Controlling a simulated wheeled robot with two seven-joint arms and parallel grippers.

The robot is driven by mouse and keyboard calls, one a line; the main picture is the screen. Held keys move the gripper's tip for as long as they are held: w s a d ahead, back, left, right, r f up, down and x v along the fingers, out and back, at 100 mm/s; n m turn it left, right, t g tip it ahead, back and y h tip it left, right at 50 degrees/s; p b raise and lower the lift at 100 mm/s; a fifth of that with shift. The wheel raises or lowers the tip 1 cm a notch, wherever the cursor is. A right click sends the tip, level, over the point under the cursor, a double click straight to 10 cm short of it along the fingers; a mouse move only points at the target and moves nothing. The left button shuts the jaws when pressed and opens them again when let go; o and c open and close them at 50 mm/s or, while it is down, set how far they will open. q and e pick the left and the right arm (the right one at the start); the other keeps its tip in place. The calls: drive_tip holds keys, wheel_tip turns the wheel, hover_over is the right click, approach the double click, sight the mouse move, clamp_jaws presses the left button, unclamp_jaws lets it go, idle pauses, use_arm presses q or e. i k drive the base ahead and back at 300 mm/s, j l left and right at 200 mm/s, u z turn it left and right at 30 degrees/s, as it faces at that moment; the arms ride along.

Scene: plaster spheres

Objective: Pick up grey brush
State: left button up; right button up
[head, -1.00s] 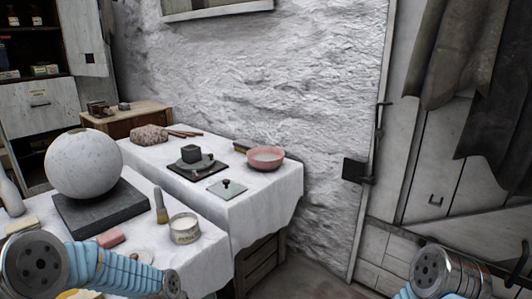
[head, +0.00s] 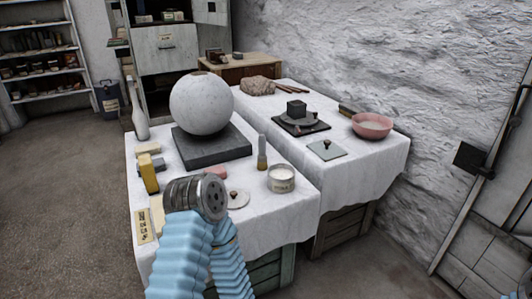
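The grey brush (head: 262,148) stands upright on the white-draped front table (head: 290,215), with a grey handle above and a tan lower part. My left arm, in a pale blue sleeve with a round metal joint, rises from the bottom of the head view over the near part of this table. Its gripper does not show.
A large plaster sphere (head: 201,103) rests on a dark slab (head: 211,147) left of the brush. A pink block (head: 215,172), a white disc with a knob (head: 238,199) and a yellow block (head: 149,173) lie nearby. A pink bowl (head: 372,126) stands on the table behind.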

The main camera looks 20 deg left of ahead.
sight(262, 165)
drive_tip(key=u, duration=1.1)
drive_tip(key=l+u, duration=0.5)
drive_tip(key=k+l+u, duration=0.1)
drive_tip(key=l+u, duration=0.4)
